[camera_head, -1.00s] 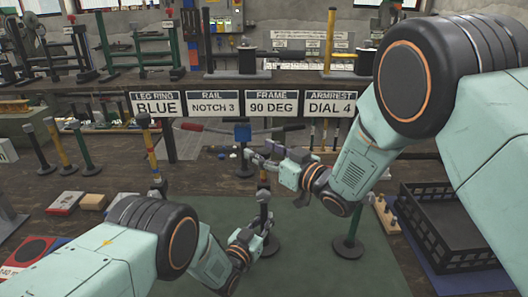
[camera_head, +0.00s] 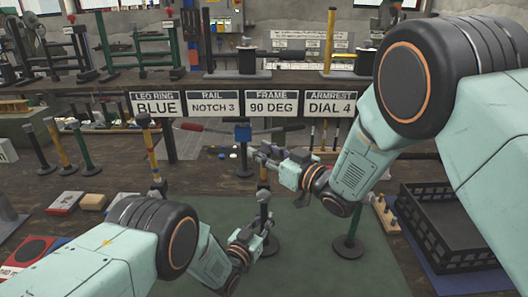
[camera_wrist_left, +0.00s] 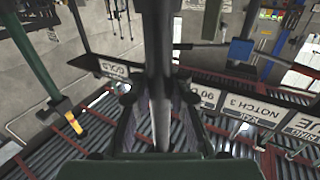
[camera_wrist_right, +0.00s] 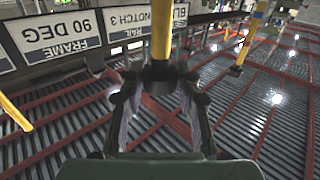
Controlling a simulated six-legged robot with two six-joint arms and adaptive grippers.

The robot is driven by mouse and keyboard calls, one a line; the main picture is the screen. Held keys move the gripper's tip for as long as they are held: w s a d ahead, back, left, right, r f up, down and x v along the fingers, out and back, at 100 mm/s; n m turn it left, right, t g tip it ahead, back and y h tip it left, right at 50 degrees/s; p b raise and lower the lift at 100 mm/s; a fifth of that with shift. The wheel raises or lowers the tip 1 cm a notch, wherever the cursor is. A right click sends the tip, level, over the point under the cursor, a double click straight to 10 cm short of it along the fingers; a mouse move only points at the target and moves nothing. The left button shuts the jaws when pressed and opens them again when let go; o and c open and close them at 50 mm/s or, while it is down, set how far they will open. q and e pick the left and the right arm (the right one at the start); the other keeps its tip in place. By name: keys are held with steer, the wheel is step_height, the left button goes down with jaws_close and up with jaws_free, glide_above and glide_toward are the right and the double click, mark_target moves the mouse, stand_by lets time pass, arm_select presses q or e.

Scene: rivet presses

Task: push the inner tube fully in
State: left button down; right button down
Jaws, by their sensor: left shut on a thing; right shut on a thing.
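An upright leg stands on a round dark base (camera_head: 270,246) on the green mat. Its narrow upper tube shows yellow with a black collar (camera_wrist_right: 158,72) in the right wrist view. My right gripper (camera_head: 262,158) is shut around the upper part, at the collar. My left gripger's lower hold is beneath it: my left gripper (camera_head: 262,226) is shut around the dark lower tube (camera_wrist_left: 158,40), which runs between its fingers in the left wrist view. The join between the tubes is partly hidden by the grippers, so how deep the inner tube sits cannot be told.
Another upright post on a round base (camera_head: 347,247) stands to the right. A black crate (camera_head: 445,240) is at the right edge. Signs (camera_head: 270,105) hang behind, above a red-handled bar (camera_head: 200,128). Several posts stand at the left. The green mat (camera_head: 320,275) is mostly clear in front.

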steer(key=shift+f, duration=1.55)
steer(key=c, duration=0.9)
jaws_free()
steer(key=shift+s+d, duration=0.1)
steer(key=v, duration=1.1)
steer(key=shift+s+d+r, duration=0.1)
steer(key=shift+s+d, duration=0.15)
